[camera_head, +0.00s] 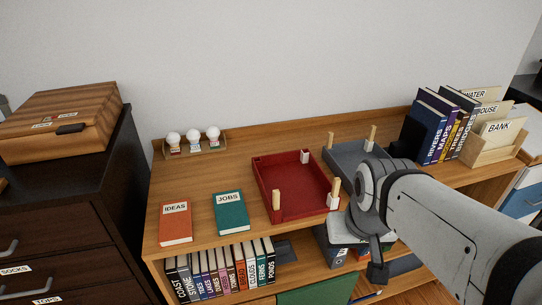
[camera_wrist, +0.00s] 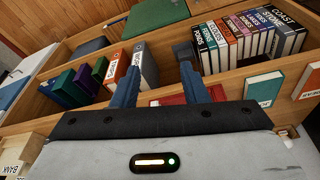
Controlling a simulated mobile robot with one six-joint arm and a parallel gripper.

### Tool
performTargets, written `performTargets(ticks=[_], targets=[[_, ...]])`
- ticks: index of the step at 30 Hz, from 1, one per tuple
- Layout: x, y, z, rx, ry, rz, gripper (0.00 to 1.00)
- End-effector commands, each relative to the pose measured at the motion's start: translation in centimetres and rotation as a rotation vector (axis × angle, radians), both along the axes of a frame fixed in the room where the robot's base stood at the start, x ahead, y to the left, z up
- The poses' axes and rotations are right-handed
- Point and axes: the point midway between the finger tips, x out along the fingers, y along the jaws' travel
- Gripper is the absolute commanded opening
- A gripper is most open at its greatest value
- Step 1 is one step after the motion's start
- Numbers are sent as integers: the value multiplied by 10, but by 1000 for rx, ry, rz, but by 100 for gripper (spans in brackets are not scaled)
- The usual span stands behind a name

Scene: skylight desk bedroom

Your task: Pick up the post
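I cannot make out any loose letters or envelopes that are clearly the post. Labelled cards stand in the wooden letter rack (camera_head: 492,150) at the right of the desk, among them BANK (camera_head: 497,128). A red tray (camera_head: 262,190) lies empty on the desktop. A grey tray (camera_head: 343,160) lies behind it to the right, partly hidden by my arm. My gripper (camera_wrist: 160,62) shows in the wrist view with its two blue fingers apart and nothing between them. Binders on the shelf show beyond the fingers. In the head view my arm hides the fingers.
An orange IDEAS book (camera_head: 175,225) and a teal JOBS book (camera_head: 231,213) lie on the left desktop. Three white-topped items stand in a small rack (camera_head: 194,146) at the back. Upright books (camera_head: 220,272) fill the shelf below. A dark dresser (camera_head: 70,200) stands left.

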Motion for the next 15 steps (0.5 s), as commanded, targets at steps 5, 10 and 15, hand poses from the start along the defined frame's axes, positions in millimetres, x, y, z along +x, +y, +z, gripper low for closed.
performTargets(ticks=[5, 10, 15], targets=[[0, 0, 0, 0, 0, 0, 40], [19, 9, 3, 0, -13, 31, 40], [80, 41, 9, 4, -62, 119, 40]])
